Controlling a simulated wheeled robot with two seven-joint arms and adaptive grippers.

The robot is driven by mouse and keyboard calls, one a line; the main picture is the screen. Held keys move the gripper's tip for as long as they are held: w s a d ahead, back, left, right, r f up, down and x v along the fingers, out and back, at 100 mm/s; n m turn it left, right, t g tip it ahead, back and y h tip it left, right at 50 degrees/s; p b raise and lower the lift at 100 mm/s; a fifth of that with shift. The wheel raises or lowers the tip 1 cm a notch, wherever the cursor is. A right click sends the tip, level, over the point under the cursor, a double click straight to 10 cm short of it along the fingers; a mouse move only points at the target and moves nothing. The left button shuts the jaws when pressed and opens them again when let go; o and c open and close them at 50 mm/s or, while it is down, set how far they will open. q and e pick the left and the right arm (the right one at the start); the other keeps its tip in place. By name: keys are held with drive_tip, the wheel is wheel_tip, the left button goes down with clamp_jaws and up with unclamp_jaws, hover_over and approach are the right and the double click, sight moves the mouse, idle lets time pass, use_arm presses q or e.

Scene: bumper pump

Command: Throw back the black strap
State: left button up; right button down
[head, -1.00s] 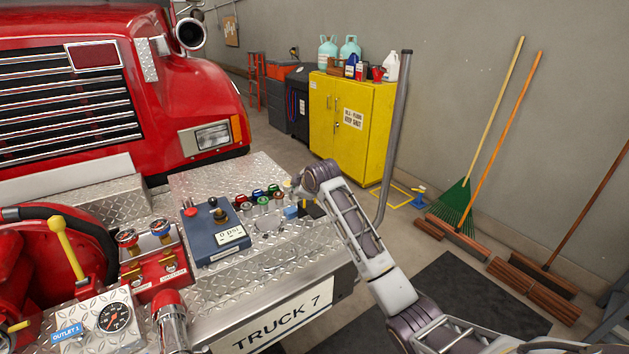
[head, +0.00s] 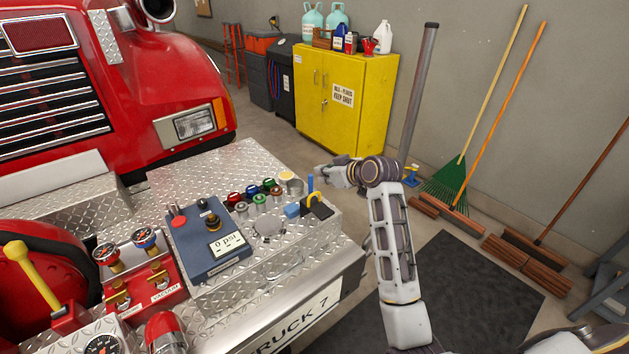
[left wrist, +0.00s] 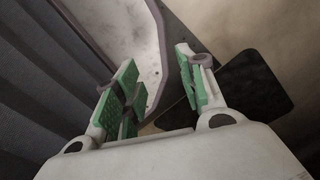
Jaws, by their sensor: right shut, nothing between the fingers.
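The black strap (head: 318,212) lies at the right end of the diamond-plate bumper deck (head: 205,165), at its edge. A yellow curved piece (head: 313,196) stands by it, and a blue block (head: 292,210) sits just left of it. My right gripper (head: 322,171) is shut and empty, a little above and beyond the strap, apart from it in the picture. A thin blue upright piece (head: 310,182) shows close to its fingertips. My left gripper (left wrist: 158,88) shows only in the left wrist view, with its green-padded fingers apart and nothing visible between them.
Red valves (head: 135,270) are further left. A yellow cabinet (head: 345,105) and grey pole (head: 418,90) stand behind. A dark mat (head: 455,290) covers floor at right.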

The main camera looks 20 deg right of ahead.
drive_tip(key=shift+p+x, duration=1.05)
drive_tip(key=shift+x, duration=3.85)
drive_tip(key=shift+s+d+f+p, duration=0.35)
drive_tip(key=shift+s+f, duration=0.25)
drive_tip(key=shift+s, duration=0.1)
drive_tip(key=shift+s+d+f+p, duration=0.35)
drive_tip(key=shift+s+f, duration=0.2)
drive_tip(key=shift+s, duration=0.1)
